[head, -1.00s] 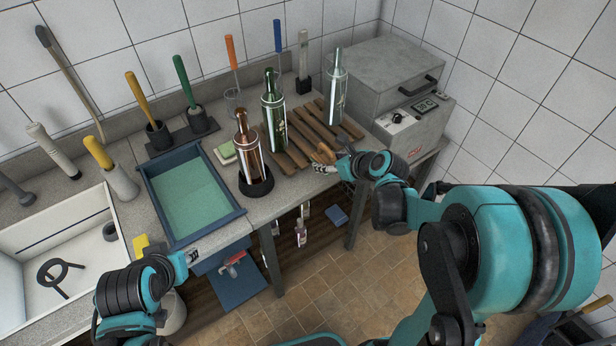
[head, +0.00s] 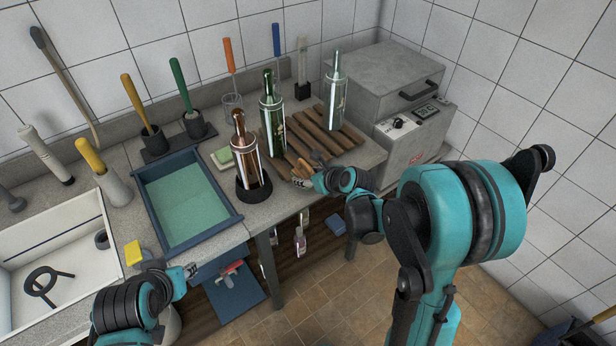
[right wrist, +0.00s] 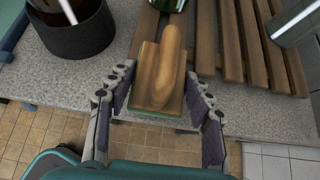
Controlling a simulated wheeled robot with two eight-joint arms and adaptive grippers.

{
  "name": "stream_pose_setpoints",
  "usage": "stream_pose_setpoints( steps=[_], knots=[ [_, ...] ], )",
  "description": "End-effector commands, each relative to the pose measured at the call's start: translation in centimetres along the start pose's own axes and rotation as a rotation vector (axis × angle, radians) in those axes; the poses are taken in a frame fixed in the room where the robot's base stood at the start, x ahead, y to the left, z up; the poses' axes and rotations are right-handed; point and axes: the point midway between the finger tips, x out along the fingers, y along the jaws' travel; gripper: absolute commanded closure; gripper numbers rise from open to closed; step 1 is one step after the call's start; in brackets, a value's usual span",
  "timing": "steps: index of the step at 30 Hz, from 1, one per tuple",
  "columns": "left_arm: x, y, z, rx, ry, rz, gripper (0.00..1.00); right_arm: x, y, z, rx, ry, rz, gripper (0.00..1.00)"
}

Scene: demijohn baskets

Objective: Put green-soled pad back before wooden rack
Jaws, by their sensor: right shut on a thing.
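The green-soled pad (right wrist: 158,82) has a wooden back and a rounded wooden handle; a thin green edge shows at its near side. In the right wrist view it lies between the fingers of my right gripper (right wrist: 160,95), which is shut on it. In the head view my right gripper (head: 303,181) and the pad (head: 299,170) are at the counter's front edge, before the wooden rack (head: 340,139). I cannot tell whether the pad touches the counter. My left gripper (head: 190,270) is low by the counter's front, its fingers too small to read.
A brown bottle (head: 245,160) in a black round holder stands just left of the pad. A green bottle (head: 272,125) and a clear bottle (head: 335,95) stand on the rack. A blue tray (head: 238,215) lies left; a grey machine (head: 400,140) stands right.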

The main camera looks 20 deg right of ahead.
Motion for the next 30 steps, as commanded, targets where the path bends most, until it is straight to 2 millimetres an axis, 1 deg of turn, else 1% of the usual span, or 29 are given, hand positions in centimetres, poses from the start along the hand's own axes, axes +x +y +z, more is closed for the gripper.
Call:
stream_pose_setpoints(
  steps=[9,14,15,17,18,26,30],
  knots=[
    [0.88,0.0,0.63,0.0,0.0,0.0,0.67,0.65,-0.01,-0.82,0.0,0.0,0.0,0.79],
    [1.03,0.0,0.74,0.0,0.0,0.0,0.67,0.76,-0.01,-0.96,0.0,0.0,0.0,0.79],
    [1.0,0.0,0.72,0.0,0.0,0.0,0.67,0.74,0.0,-0.94,0.0,0.0,0.0,0.47],
    [0.98,0.0,0.71,0.0,0.0,0.0,0.67,0.72,0.0,-0.93,0.0,0.0,0.0,0.31],
    [0.98,0.0,0.7,0.0,0.0,0.0,0.67,0.72,0.0,-0.92,0.0,0.0,0.0,0.28],
    [0.96,0.0,0.69,0.0,0.0,0.0,0.67,0.71,0.0,-0.9,0.0,0.0,0.0,0.28],
    [0.37,0.0,0.27,0.0,0.0,0.0,0.67,0.26,0.0,-0.34,0.0,0.0,0.0,0.28]
  ],
)
